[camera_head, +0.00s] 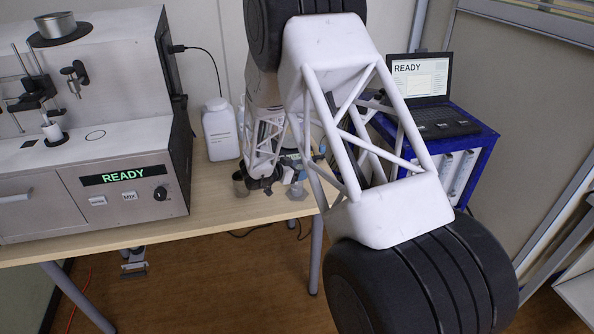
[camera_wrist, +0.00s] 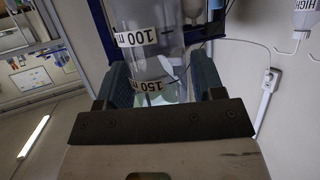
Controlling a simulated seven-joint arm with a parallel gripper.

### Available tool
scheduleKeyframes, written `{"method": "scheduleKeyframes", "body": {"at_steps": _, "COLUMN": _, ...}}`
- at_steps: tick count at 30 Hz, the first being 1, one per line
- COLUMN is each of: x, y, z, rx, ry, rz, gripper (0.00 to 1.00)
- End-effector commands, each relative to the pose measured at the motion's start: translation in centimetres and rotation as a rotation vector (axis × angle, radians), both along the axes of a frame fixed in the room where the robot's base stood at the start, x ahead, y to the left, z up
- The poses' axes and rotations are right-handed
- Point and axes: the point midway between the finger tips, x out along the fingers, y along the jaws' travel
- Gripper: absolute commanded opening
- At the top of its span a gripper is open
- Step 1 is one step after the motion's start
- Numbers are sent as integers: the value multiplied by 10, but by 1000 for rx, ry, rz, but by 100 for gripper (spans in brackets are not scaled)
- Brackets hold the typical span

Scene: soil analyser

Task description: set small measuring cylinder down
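The small measuring cylinder (camera_wrist: 158,68) is clear, with "100 ml" and "150 ml" labels, and stands between my gripper's fingers in the wrist view. My gripper (camera_wrist: 161,88) has a blue-grey finger against each side of it and appears shut on it. In the head view my gripper (camera_head: 306,165) is low over the right end of the table, partly hidden by my arm. The cylinder's clear foot (camera_head: 297,192) shows just below it, close to the tabletop. I cannot tell whether the foot touches the wood.
The soil analyser (camera_head: 120,185) reads READY. A laptop (camera_head: 430,95) sits on a blue-framed unit (camera_head: 462,165) at right.

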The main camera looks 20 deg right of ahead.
Motion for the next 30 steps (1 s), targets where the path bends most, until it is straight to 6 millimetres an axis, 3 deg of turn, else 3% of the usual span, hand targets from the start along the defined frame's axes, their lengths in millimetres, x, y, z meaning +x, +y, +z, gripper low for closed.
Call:
{"method": "scheduleKeyframes", "body": {"at_steps": 17, "x": -2, "y": 5, "z": 5, "rx": 0, "ry": 0, "rz": 1, "gripper": 72}}
{"method": "scheduleKeyframes", "body": {"at_steps": 30, "x": -22, "y": 55, "z": 27, "rx": 0, "ry": 0, "rz": 3, "gripper": 72}}
